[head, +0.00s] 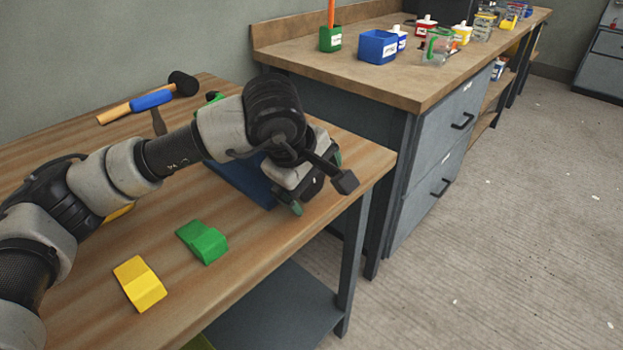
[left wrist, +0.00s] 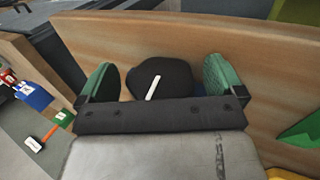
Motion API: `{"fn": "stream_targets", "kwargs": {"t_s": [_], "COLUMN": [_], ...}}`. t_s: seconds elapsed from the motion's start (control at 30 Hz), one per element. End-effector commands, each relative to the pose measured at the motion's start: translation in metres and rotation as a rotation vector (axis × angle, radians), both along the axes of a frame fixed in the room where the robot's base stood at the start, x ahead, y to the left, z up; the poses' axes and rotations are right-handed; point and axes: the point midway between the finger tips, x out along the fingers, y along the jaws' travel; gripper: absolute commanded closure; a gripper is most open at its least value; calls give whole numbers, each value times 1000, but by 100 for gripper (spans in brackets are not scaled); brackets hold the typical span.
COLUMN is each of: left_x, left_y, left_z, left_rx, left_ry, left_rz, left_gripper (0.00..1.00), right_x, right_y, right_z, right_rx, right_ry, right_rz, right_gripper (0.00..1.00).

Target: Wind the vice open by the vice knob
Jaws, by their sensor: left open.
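The vice knob (left wrist: 158,80) is a black rounded knob with a white mark, seen in the left wrist view between my two green fingertips. My left gripper (left wrist: 160,78) is open, with one finger on each side of the knob and a visible gap to each. In the head view my left gripper (head: 315,183) is over the right end of the wooden bench and hides the knob. A blue body (head: 240,182), which looks like the vice, shows partly behind my arm. How far its jaws are apart is hidden. My right gripper is out of view.
A green wedge (head: 202,242) and a yellow wedge (head: 140,283) lie on the bench (head: 258,250) near its front edge. A blue-handled mallet (head: 152,99) lies at the back. A second bench (head: 400,80) with a blue bin (head: 377,47) and several containers stands beyond.

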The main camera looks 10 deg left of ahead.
Motion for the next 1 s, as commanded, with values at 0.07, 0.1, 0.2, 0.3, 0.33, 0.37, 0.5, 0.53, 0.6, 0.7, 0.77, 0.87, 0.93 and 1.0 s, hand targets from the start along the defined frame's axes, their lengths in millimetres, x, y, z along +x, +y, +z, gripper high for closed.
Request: {"fn": "stream_targets", "kwargs": {"t_s": [0.07,0.1,0.2,0.3,0.33,0.37,0.5,0.53,0.6,0.7,0.77,0.87,0.93,1.0], "left_x": [-1,-1,-5,-11,-14,-16,-25,-27,-31,-34,-36,-37,-37,-37], "left_y": [0,1,4,9,10,12,19,20,23,25,26,27,27,27], "left_z": [2,5,17,35,40,46,71,76,85,93,96,98,98,98], "left_rx": [0,-1,-1,-1,-1,0,-1,-1,0,0,-1,1,0,0], "left_ry": [0,-1,-4,-5,-5,-5,-3,-5,-2,-2,-1,-1,0,0], "left_rz": [0,0,-1,0,1,1,0,0,0,0,0,0,0,0], "left_gripper": [3,3,3,3,3,3,3,3,3,3,3,3,3,3], "right_x": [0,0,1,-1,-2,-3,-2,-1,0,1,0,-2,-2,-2], "right_y": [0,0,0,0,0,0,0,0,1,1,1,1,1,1], "right_z": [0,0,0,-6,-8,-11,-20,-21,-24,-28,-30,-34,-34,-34], "right_rx": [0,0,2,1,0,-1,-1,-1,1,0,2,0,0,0], "right_ry": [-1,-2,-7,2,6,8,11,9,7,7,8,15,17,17], "right_rz": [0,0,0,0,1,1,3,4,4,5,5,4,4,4], "right_gripper": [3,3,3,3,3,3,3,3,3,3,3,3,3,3]}}
